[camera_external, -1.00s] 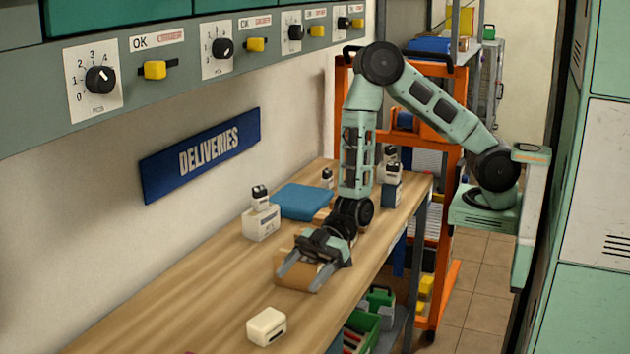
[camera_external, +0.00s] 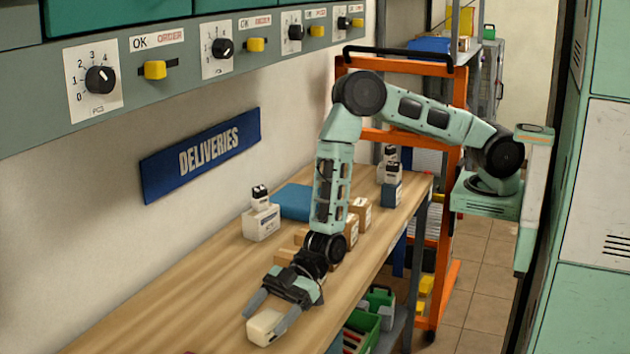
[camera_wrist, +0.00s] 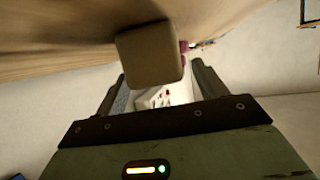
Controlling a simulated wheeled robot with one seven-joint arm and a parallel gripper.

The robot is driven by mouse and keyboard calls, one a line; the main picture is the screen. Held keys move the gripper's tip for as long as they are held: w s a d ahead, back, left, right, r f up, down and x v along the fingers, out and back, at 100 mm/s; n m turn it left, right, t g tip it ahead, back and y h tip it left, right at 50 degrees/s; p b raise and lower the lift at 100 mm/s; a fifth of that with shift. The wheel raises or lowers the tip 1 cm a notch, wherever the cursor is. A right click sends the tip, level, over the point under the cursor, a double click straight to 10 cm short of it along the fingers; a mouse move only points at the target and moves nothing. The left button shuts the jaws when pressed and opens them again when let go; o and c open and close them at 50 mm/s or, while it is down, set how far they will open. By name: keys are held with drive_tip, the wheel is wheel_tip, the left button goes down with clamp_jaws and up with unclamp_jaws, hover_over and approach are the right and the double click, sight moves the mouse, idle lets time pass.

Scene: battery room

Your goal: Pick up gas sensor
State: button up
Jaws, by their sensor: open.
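A small cream-white block (camera_external: 263,328), which looks like the gas sensor, sits on the wooden bench near its front edge. My gripper (camera_external: 262,318) is open and low over the bench, its two fingers reaching around the block from behind. In the wrist view a beige-grey block (camera_wrist: 150,55) fills the space ahead of and between my fingertips (camera_wrist: 155,82). I cannot tell whether the fingers touch it. Part of the block is hidden by the gripper in the external view.
Behind my gripper, cardboard boxes (camera_external: 359,212) line the bench (camera_external: 180,300). A white box (camera_external: 261,223) bearing a small bottle and a blue flat item (camera_external: 293,201) stand by the wall. The bench's left part is clear. A green bin (camera_external: 362,330) sits below the edge.

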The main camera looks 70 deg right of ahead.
drive_tip(key=shift+c, duration=0.3)
drive_tip(key=c, duration=1)
drive_tip(key=shift+c, duration=0.2)
drive_tip(key=shift+r, duration=0.1)
